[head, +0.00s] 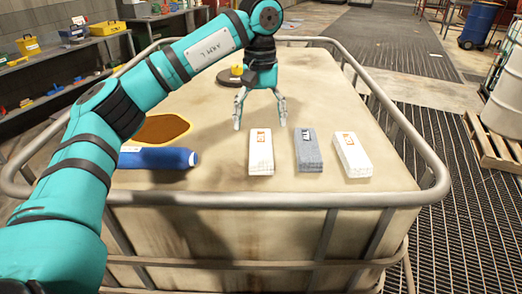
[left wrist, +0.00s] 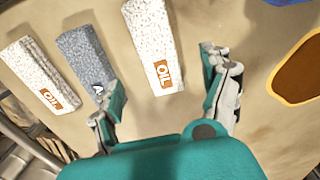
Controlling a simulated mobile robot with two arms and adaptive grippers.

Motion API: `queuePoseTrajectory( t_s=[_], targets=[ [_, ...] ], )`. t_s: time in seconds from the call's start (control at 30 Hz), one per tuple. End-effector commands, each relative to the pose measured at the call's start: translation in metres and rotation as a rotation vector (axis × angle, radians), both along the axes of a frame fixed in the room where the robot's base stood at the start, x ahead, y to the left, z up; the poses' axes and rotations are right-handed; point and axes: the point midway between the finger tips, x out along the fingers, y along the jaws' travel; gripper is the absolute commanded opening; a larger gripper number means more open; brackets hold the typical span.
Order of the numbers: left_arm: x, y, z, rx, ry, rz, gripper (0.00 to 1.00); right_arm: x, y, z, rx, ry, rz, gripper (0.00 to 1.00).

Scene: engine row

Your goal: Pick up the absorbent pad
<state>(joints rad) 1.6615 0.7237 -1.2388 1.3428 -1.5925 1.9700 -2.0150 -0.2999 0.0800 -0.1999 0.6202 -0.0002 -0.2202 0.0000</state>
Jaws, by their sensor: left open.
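My left gripper (head: 260,120) is open and empty, pointing down just behind the leftmost white pad. The left wrist view shows that pad between the fingers (left wrist: 163,75), not gripped. My right gripper is out of view.
A dark disc with a yellow piece (head: 236,71) is behind my gripper. A metal rail (head: 270,198) rings the tank top. Room is free at the back right.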

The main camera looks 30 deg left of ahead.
Motion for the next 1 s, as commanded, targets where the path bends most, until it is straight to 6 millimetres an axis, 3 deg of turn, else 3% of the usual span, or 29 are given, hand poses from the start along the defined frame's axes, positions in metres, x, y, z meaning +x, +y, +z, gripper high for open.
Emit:
queuePoseTrajectory(
  t_s=[0.37, 0.63, 0.9, 1.0],
  targets=[
    [-0.002, -0.001, -0.033, 0.000, 0.002, -0.001, 0.81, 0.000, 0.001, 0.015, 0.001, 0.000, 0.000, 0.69],
    [-0.005, -0.004, -0.070, 0.000, 0.001, 0.000, 0.81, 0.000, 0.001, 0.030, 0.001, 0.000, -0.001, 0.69],
    [-0.004, -0.004, -0.076, -0.001, -0.002, 0.000, 0.81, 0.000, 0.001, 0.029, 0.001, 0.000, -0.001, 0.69],
    [-0.004, -0.004, -0.076, -0.001, -0.002, 0.000, 0.70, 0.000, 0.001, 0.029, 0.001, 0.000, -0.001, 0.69]
  ],
)
